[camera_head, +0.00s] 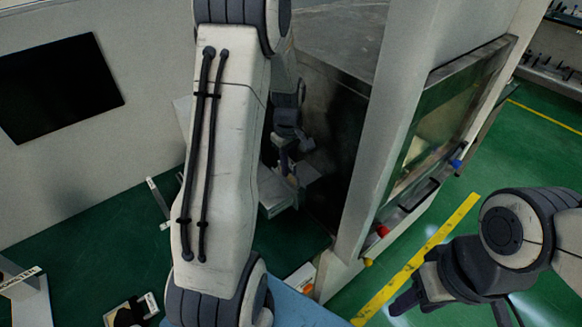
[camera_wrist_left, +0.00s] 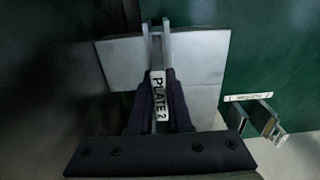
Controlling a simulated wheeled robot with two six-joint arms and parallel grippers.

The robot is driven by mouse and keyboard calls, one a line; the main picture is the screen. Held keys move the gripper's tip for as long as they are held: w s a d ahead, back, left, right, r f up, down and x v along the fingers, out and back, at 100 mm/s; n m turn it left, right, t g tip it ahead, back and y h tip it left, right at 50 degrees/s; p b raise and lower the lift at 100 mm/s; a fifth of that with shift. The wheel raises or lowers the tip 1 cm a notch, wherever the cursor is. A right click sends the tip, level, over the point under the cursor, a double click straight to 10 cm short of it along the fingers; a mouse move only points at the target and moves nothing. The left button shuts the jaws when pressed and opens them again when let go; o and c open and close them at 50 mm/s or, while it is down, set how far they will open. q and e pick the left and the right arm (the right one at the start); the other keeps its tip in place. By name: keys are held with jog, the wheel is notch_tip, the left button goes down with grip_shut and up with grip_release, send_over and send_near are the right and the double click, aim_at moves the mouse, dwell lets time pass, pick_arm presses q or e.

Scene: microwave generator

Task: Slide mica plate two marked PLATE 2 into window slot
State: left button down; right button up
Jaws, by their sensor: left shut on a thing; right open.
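My left gripper (camera_wrist_left: 158,100) is shut on plate two, held by its narrow handle marked PLATE 2 (camera_wrist_left: 158,88). Beyond the fingertips in the left wrist view, a two-pronged metal piece (camera_wrist_left: 156,38) stands in front of pale grey flat surfaces (camera_wrist_left: 203,58). I cannot tell which of these belongs to the plate and which to the window slot, or whether the plate is in it. In the head view the left gripper (camera_head: 286,155) is small and shaded beside the dark cabinet, partly hidden by my left arm. My right gripper (camera_head: 450,308) is open, low at the right, away from the plate.
The cabinet's dark side wall (camera_head: 335,140) and pale upright post (camera_head: 385,120) stand close right of the left gripper. A labelled holder with metal pieces (camera_wrist_left: 262,118) is at the right in the wrist view. Yellow tape (camera_head: 425,255) crosses the open green floor.

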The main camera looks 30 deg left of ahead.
pick_arm(q)
jog(key=shift+f, duration=0.45)
jog(key=c, duration=0.8)
grip_release()
jog(key=shift+o, duration=0.2)
jog(key=shift+b, duration=0.3)
notch_tip(320, 180, up, 9)
jog(key=shift+r+b, duration=0.15)
jog(key=shift+b, duration=0.75)
jog(key=shift+r, duration=0.6)
jog(key=shift+d, duration=0.1)
